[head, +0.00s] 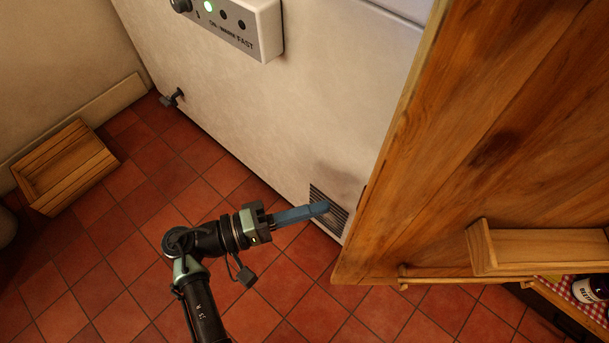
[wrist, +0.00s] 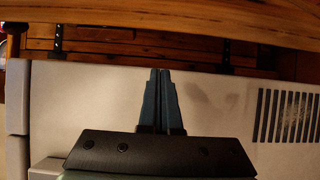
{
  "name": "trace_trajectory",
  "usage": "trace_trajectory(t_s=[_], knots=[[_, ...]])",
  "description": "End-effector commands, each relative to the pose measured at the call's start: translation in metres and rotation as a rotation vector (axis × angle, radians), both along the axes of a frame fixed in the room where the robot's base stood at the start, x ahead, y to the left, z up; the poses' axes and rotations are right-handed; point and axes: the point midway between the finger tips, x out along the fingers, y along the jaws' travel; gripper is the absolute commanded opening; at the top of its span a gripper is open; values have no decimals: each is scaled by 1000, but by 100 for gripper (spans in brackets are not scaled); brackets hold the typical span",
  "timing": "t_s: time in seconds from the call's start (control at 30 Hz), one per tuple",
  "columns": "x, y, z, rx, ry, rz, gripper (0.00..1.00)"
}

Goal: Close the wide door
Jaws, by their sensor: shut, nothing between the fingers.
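A large wooden panel (head: 500,130), which looks like the wide door, fills the right of the head view and stands out in front of a white appliance (head: 310,100). Small wooden racks show at its lower part. In the wrist view a wooden edge (wrist: 180,15) runs across the top, beyond my fingertips; I cannot tell which part it is. My gripper (head: 322,208) has its blue fingers shut and empty, pointing right toward the panel's lower left edge, in front of the appliance's vent. The fingers also show together in the wrist view (wrist: 160,75). A gap seems to separate them from the panel.
A control box (head: 240,30) with a green light sits on the appliance, and a dark tap (head: 171,97) sticks out below it. A wooden crate (head: 65,165) lies at the left. A jar (head: 590,288) stands on checked cloth at the lower right. Red tiled floor is clear around my arm.

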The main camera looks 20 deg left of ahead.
Motion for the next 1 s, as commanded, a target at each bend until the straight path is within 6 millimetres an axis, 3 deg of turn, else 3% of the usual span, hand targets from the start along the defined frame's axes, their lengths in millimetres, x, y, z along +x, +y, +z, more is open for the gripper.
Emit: trace_trajectory(t_s=[0.23, 0.5, 1.0], knots=[[36, -42, -3, 1, -1, -4, 0], [3, -51, -1, -1, 1, 2, 0], [-3, -54, 0, 1, 1, 0, 0]])
